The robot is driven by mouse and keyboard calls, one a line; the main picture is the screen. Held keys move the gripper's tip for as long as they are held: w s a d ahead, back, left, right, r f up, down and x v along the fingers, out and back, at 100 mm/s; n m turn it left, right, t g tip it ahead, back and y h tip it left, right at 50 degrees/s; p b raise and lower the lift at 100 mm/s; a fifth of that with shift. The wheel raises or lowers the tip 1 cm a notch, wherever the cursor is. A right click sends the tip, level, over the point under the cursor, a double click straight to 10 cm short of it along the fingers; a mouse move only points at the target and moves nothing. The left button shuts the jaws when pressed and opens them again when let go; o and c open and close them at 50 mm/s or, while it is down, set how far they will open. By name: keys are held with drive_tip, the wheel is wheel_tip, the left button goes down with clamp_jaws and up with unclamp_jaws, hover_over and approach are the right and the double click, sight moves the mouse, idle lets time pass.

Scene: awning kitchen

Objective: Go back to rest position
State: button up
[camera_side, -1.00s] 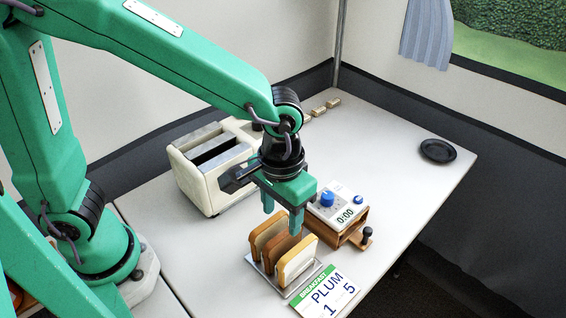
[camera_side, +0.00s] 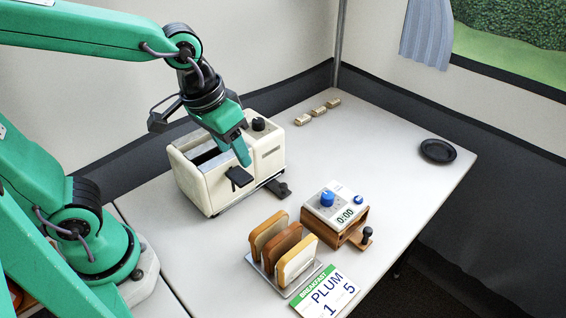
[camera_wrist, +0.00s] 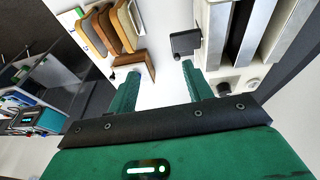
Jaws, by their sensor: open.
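My gripper (camera_side: 233,146) is open and empty, above the front of the cream toaster (camera_side: 216,197) in the side view. In the wrist view its green fingers (camera_wrist: 157,84) stand apart with only white table between them. The toaster has two long slots, a dark lever and a black knob; in the wrist view it is at the upper right (camera_wrist: 218,40). The bread rack (camera_side: 257,268) holds slices of bread (camera_side: 297,260) in front of the toaster, clear of my gripper.
A timer (camera_side: 337,205) with a blue knob sits on a wooden stand beside the rack. A BREAKFAST card (camera_side: 325,292) lies in front. A black plate (camera_side: 438,151) is at the right, and small tan blocks (camera_side: 318,111) lie at the back. The table between is clear.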

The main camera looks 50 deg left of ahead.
drive_tip(key=s+a+r+t, duration=0.2)
drive_tip(key=s+a+r, duration=0.1)
drive_tip(key=a, duration=0.5)
drive_tip(key=shift+s+t+y, duration=0.4)
drive_tip(key=shift+s, duration=0.4)
